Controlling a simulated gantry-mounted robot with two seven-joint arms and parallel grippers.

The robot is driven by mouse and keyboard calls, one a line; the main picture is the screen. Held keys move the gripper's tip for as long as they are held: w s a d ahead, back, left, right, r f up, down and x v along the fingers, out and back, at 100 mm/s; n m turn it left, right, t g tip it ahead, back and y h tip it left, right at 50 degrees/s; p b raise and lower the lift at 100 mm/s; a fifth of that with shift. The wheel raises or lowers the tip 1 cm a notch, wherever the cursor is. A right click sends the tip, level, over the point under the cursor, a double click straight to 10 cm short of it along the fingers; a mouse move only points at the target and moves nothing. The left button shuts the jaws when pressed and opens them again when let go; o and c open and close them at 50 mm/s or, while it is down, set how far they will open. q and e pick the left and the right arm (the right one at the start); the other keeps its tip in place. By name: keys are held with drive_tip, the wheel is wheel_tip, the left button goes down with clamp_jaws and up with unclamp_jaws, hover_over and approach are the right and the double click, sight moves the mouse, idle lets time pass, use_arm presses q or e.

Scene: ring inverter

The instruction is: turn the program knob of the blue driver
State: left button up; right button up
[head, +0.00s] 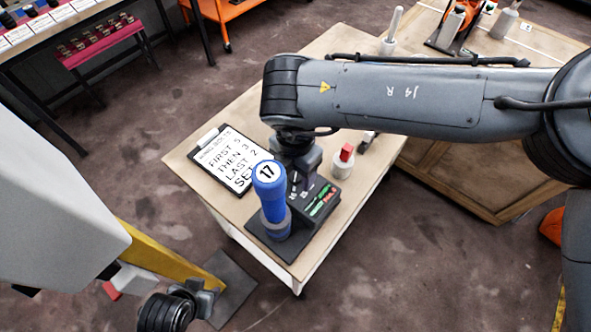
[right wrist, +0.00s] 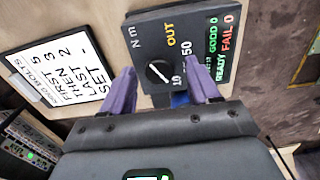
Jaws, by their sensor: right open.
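The blue driver (head: 272,192), marked 17, stands upright in a dark base on the small wooden-topped table. Beside it is its black control box (right wrist: 210,20), with OUT, a scale, and READY, GOOD and FAIL lines. The round program knob (right wrist: 158,72) has a white pointer line. My right gripper (right wrist: 163,82) is open, with its purple fingers on either side of the knob in the right wrist view; whether they touch it I cannot tell. In the head view the right gripper (head: 300,163) is over the box. My left gripper (head: 207,297) is low, off the table; its jaws are unclear.
A clipboard (head: 222,160) lies behind the driver, with FIRST 5, THEN 3, LAST 2 and SET on it. A white bottle with a red cap (head: 343,162) stands right of the box. A larger wooden table (head: 540,45) is at the back right.

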drive_tip(key=c, duration=1)
drive_tip(key=shift+c, duration=0.2)
